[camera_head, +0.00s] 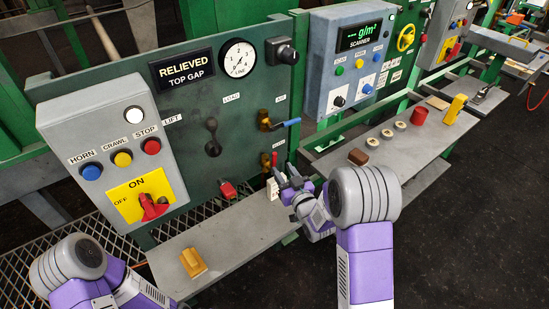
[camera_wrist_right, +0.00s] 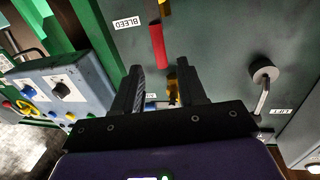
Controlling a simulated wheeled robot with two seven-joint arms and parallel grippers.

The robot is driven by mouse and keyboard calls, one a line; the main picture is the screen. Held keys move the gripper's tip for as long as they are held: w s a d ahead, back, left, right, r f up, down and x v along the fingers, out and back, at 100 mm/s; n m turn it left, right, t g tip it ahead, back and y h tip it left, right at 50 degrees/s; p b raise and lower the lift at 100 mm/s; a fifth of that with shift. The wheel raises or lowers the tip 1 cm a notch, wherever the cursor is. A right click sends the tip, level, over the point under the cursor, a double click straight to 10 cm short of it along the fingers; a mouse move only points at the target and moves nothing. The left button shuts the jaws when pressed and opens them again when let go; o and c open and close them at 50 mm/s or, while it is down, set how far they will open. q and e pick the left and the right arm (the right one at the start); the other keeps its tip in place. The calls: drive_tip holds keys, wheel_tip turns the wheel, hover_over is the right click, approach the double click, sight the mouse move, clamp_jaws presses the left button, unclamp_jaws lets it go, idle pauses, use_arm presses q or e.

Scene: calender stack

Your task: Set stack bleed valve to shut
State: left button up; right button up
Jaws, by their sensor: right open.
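The bleed valve's red handle (camera_head: 274,159) is on the green panel (camera_head: 222,120), low at its right side, below the blue-handled air valve (camera_head: 285,123). In the right wrist view, which is upside down, the red handle (camera_wrist_right: 157,47) stands along the panel from its brass body (camera_wrist_right: 165,8), beside the BLEED label (camera_wrist_right: 128,22). My right gripper (camera_head: 286,178) is open and empty, just in front of the bleed valve. In the wrist view its fingertips (camera_wrist_right: 160,68) lie either side of the handle's free end line; contact cannot be told. My left gripper is out of the head view.
A black load lever (camera_head: 212,130) and a red-handled part (camera_head: 228,190) are left of the valve. A grey shelf (camera_head: 225,235) runs below, bearing a yellow block (camera_head: 193,262). A grey control box (camera_head: 110,150) stands at left, a scanner box (camera_head: 345,60) at right.

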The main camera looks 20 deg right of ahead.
sight(275, 160)
drive_tip(key=w, duration=0.4)
drive_tip(key=w+a, duration=0.1)
drive_tip(key=w, duration=0.2)
drive_tip(key=shift+a+f, duration=0.1)
clamp_jaws()
